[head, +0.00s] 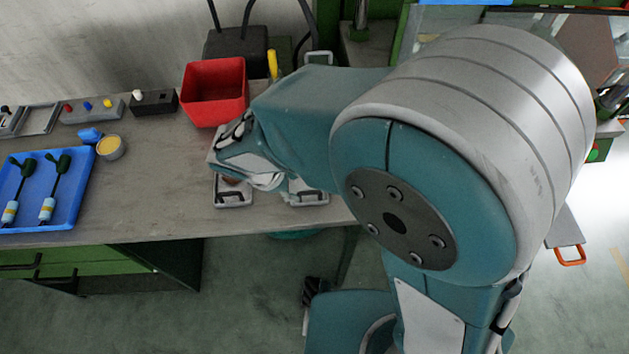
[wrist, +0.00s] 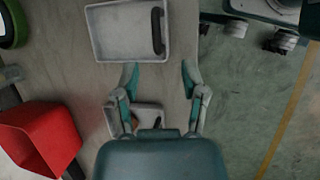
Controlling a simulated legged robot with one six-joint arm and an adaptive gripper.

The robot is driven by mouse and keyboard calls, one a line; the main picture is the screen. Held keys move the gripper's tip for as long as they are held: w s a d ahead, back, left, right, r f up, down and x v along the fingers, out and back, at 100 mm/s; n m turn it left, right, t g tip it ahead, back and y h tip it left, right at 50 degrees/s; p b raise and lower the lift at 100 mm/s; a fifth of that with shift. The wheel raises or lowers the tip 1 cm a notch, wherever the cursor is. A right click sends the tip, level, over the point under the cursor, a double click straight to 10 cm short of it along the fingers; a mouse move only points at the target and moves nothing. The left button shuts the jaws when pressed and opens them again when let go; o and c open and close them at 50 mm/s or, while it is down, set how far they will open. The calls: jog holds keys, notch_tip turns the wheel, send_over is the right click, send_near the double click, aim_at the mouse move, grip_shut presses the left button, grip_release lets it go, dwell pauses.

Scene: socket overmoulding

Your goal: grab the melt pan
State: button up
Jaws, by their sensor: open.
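A small round grey pan (head: 110,147) with yellow contents and a blue grip stands on the bench at the left in the head view. Two shallow grey trays with dark handles, a left one (head: 233,200) and a right one (head: 309,199), lie at the bench's front edge, partly hidden by my arm. I cannot tell for sure which of these is the melt pan. In the wrist view, the right tray (wrist: 125,32) looks empty, just beyond my fingertips. The left tray (wrist: 112,122), with something brown in it, is partly hidden behind my gripper (wrist: 158,80), which is open and empty.
A red bin (head: 214,93) stands behind the trays; it also shows in the wrist view (wrist: 40,140). A blue tray (head: 75,215) with cable plugs lies at the far left. Bare bench lies between the round pan and the left tray.

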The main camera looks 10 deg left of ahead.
aim_at(310, 192)
jog(key=shift+w+a+f, duration=0.1)
jog(key=shift+w+f, duration=0.1)
jog(key=shift+f, duration=0.45)
jog(key=shift+w+a+f, duration=0.1)
jog(key=shift+w+f, duration=0.05)
jog(key=shift+f, duration=0.45)
jog(key=shift+d+f, duration=0.1)
jog(key=shift+f, duration=0.15)
jog(key=d+f, duration=0.1)
jog(key=w+d+f, duration=0.1)
jog(key=d+f, duration=0.1)
jog(key=d, duration=0.1)
jog(key=shift+w+f, duration=0.2)
jog(key=shift+w, duration=0.15)
jog(key=shift+w+f, duration=0.1)
jog(key=shift+f, duration=0.15)
jog(key=shift+a+f, duration=0.1)
jog(key=shift+a, duration=0.6)
jog(key=shift+c, duration=0.6)
jog(key=c, duration=0.6)
jog(key=shift+d, duration=0.2)
grip_shut()
jog(key=shift+d, duration=0.3)
